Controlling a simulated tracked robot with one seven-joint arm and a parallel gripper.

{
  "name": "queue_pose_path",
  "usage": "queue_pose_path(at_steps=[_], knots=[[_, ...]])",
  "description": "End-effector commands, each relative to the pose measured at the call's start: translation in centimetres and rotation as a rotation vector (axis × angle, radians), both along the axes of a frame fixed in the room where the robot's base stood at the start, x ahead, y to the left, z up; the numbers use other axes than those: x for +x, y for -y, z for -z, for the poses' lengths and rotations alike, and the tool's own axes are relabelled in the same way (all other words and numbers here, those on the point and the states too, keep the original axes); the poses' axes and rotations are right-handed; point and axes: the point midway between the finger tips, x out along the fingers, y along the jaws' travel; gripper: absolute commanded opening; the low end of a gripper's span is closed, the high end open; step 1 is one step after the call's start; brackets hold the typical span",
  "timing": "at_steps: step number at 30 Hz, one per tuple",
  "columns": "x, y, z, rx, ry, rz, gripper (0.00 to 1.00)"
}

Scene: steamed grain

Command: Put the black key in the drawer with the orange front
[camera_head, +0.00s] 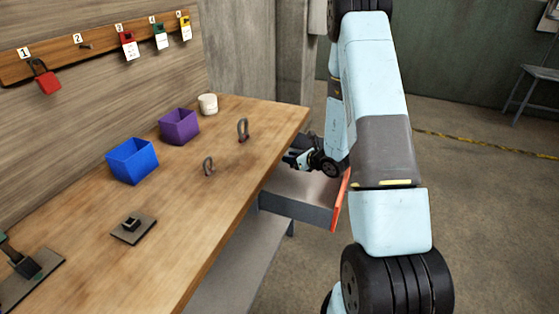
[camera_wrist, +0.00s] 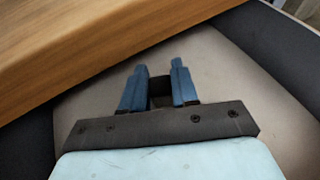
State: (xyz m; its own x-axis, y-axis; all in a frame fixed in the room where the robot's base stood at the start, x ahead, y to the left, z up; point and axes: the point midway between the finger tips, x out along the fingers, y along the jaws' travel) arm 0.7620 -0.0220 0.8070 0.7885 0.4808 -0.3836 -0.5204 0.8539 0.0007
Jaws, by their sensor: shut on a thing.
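The drawer with the orange front (camera_head: 341,200) is pulled out from under the wooden table's right side. Its grey side wall (camera_head: 297,208) and pale floor show in the head view. My gripper (camera_head: 291,160) is over the open drawer, beside the table edge. In the wrist view my gripper (camera_wrist: 157,75) has its blue fingers shut on a small black piece, the black key (camera_wrist: 160,88), with the pale drawer floor (camera_wrist: 230,75) beneath. Most of the key is hidden between the fingers, and I cannot tell whether it touches the floor.
The wooden table (camera_head: 190,215) edge lies close to my gripper. On it stand a blue box (camera_head: 132,162), a purple box (camera_head: 179,127), a white cup (camera_head: 208,104) and two upright rings. Padlocks and tags hang on a numbered rack (camera_head: 80,48) at the back left.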

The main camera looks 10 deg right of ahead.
Motion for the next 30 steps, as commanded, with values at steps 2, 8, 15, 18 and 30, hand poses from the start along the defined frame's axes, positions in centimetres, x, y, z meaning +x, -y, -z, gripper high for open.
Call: queue_pose_path(at_steps=[2, 8, 15, 18, 30], knots=[[0.4, -0.3, 0.3, 0.000, -0.001, 0.000, 0.00], [1.3, -0.9, 0.8, -0.001, -0.001, -0.002, 0.00], [3.6, -2.4, 2.9, 0.000, -0.001, -0.003, 0.00], [3.9, -2.5, 3.1, 0.000, 0.000, -0.001, 0.00], [3.9, -2.5, 3.3, 0.000, -0.001, -0.001, 0.39]])
